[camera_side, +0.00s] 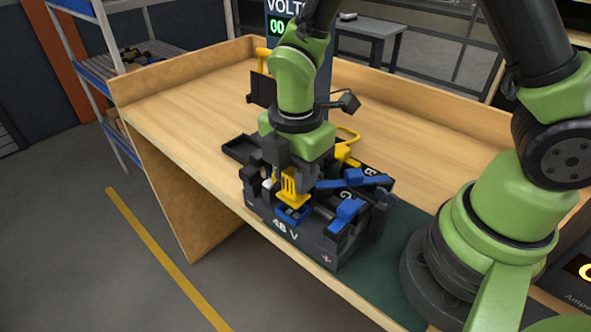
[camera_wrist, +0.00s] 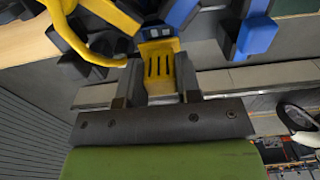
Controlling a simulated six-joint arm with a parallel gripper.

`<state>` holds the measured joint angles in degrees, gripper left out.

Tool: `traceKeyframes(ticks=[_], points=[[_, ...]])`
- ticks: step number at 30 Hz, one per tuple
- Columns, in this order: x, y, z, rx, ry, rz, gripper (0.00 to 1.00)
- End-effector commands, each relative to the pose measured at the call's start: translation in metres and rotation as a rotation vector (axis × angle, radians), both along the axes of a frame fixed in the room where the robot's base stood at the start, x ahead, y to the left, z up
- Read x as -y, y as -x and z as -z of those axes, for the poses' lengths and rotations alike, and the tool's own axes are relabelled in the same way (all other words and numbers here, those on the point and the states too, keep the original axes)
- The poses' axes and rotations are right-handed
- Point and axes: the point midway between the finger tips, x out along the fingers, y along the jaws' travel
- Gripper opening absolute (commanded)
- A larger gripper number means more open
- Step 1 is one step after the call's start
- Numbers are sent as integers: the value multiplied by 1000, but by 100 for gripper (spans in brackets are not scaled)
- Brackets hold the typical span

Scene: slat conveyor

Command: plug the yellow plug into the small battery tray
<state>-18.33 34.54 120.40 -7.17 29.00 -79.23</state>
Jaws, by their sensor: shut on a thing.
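My gripper (camera_side: 288,172) points down over the dark grey battery tray (camera_side: 322,252), which is marked 48 V. It is shut on the yellow plug (camera_side: 291,190), a slotted block. In the wrist view the plug (camera_wrist: 158,68) sits between the two fingers of my gripper (camera_wrist: 160,78). In the side view the plug's lower end is at a blue-rimmed socket (camera_side: 289,216) near the tray's front edge. I cannot tell whether it is inside the socket or just above it. The plug's tip is hidden in the wrist view.
Other blue connectors (camera_side: 347,210) stand on the tray to the right of the plug. A yellow cable (camera_side: 348,137) loops behind my gripper, near a display post (camera_side: 281,25). The wooden bench (camera_side: 180,105) is clear at the left and back.

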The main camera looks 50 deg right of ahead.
Motion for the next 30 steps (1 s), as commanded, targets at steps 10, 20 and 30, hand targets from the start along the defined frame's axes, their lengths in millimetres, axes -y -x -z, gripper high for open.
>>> traceKeyframes(ticks=[10, 20, 30], points=[[0, 0, 7, -1, 0, 1, 8], [0, 0, 16, -1, 0, 0, 8], [0, 0, 23, 0, 0, -1, 40]])
